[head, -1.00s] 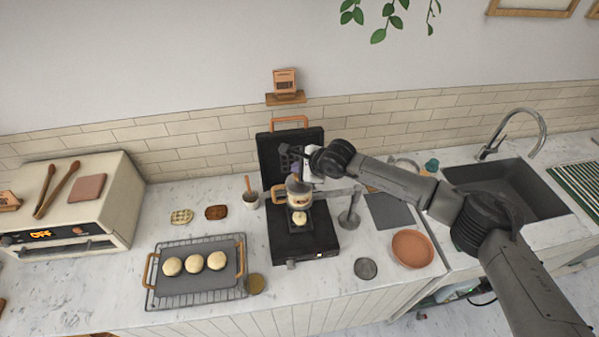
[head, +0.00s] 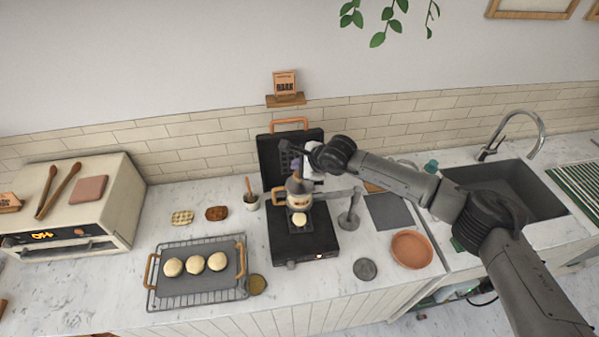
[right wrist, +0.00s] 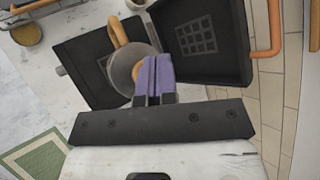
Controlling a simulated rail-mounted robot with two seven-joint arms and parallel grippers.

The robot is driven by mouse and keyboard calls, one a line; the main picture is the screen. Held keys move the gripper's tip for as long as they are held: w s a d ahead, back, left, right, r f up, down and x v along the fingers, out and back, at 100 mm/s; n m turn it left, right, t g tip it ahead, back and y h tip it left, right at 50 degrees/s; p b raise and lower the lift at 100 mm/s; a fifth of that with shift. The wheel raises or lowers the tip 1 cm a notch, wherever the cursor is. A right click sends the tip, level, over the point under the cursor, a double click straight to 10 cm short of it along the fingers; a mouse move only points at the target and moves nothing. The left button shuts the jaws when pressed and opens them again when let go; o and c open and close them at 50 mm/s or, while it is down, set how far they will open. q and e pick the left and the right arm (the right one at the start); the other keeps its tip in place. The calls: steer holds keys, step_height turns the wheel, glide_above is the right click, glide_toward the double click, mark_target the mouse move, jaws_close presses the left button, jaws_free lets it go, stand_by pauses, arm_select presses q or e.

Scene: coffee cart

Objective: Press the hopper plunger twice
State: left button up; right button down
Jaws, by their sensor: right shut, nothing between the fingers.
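The hopper (head: 299,198) hangs on a stand's arm over the black waffle iron (head: 290,245), with an orange handle at its left. A pale dough ball (head: 299,219) shows just below it. My right gripper (head: 298,181) is shut and empty, pointing down at the hopper top. In the right wrist view its purple fingers (right wrist: 150,82) are together over the orange-brown plunger knob (right wrist: 138,74) on the grey hopper top (right wrist: 123,68). The fingers partly hide the knob, so I cannot tell whether they touch it. My left gripper is out of view.
The iron's raised lid (head: 285,152) stands close behind the gripper. The hopper stand (head: 349,220) is at the right. A rack with a dough tray (head: 200,283) lies left, and a terracotta dish (head: 412,250) lies right.

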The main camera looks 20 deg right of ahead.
stand_by(0.3)
steer(key=shift+r, duration=0.5)
steer(key=shift+r+p, duration=0.85)
steer(key=shift+r, duration=1.15)
stand_by(0.5)
